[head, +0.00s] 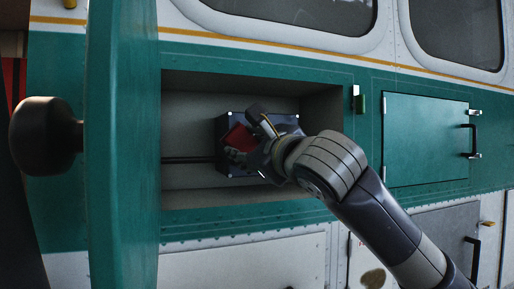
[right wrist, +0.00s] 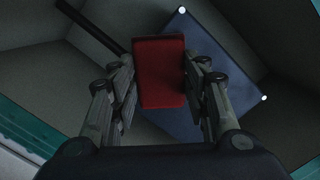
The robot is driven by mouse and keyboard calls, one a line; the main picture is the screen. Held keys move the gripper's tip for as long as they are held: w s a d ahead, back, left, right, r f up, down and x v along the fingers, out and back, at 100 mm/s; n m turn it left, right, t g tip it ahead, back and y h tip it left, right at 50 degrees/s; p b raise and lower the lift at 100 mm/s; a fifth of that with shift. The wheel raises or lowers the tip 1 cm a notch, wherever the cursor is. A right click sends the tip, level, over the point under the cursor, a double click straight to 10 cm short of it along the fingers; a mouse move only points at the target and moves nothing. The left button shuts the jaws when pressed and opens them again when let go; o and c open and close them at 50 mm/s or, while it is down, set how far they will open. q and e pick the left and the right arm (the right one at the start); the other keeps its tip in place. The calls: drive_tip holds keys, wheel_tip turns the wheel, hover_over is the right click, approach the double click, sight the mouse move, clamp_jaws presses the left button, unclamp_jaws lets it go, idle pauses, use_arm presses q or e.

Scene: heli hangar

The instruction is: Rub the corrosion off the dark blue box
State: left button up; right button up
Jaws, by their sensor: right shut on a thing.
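The dark blue box (head: 285,122) sits in an open recess in the teal aircraft side. Pale fasteners show at its corners. It also shows behind the block in the right wrist view (right wrist: 220,55). My right gripper (head: 249,143) is shut on a red block (head: 238,137), which also shows between its fingers in the right wrist view (right wrist: 160,72). The block is in front of the box's face; I cannot tell if they touch. The gripper and block hide part of that face, and I cannot make out any corrosion on it. My left gripper is not in view.
The recess (head: 190,98) has grey walls, and a dark rod (head: 188,160) runs left of the box. An open teal door (head: 122,150) with a black knob (head: 45,137) stands on the left. A closed teal hatch (head: 425,138) lies to the right.

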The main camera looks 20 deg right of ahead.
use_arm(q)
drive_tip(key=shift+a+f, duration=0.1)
use_arm(e)
drive_tip(key=shift+f, duration=0.1)
drive_tip(key=shift+s+b, duration=0.45)
drive_tip(key=shift+s, duration=0.15)
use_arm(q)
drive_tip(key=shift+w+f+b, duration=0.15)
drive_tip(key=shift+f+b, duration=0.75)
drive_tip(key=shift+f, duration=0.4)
use_arm(e)
drive_tip(key=shift+s, duration=2.35)
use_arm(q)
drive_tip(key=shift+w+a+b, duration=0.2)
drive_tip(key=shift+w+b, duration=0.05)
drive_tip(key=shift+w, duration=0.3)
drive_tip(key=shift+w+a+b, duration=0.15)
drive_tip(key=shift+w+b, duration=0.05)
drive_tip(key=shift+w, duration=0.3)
use_arm(e)
drive_tip(key=s, duration=0.3)
drive_tip(key=shift+d, duration=0.1)
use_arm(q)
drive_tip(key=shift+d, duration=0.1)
